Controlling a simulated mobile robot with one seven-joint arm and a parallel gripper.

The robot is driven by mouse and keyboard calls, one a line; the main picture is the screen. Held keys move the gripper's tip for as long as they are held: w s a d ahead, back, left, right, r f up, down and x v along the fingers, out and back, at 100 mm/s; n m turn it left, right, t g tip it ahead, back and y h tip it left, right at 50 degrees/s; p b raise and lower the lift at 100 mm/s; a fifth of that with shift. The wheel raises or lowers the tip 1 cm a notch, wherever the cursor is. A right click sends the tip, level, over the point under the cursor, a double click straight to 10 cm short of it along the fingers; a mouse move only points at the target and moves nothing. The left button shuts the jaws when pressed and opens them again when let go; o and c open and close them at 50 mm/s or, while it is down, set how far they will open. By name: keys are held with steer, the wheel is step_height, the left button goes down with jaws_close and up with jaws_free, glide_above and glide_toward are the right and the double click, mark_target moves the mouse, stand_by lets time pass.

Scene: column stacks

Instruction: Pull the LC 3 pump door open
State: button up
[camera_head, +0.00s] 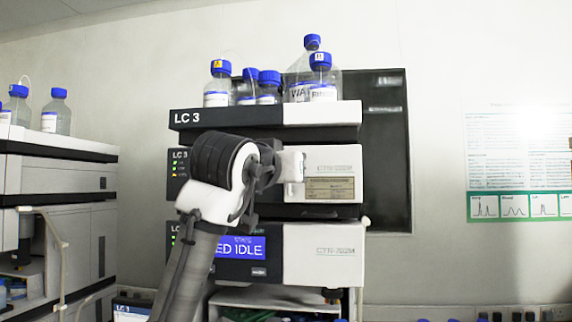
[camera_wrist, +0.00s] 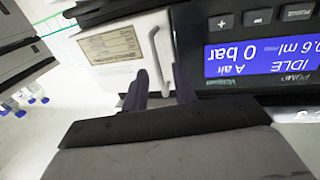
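The LC 3 pump door (camera_head: 333,162) is the white right-hand front of the middle unit in the stack, with a beige label plate. In the wrist view the door (camera_wrist: 128,72) appears upside down, with a slim pale upright handle (camera_wrist: 154,48) near the blue display. My gripper (camera_wrist: 160,70) is open, its two dark fingers pointing at the door, one on each side of the handle's near part. Contact with the handle cannot be told. In the head view my wrist is in front of the unit and hides its display and the handle. The door looks closed.
Bottles with blue caps (camera_head: 268,85) stand on top of the stack. Below the pump is another unit with a blue display (camera_head: 240,248). A second stack (camera_head: 60,170) stands at the left. The wall area to the right of the stack is open.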

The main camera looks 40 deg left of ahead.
steer(key=shift+c, duration=0.2)
jaws_close()
steer(key=shift+s+d, duration=0.1)
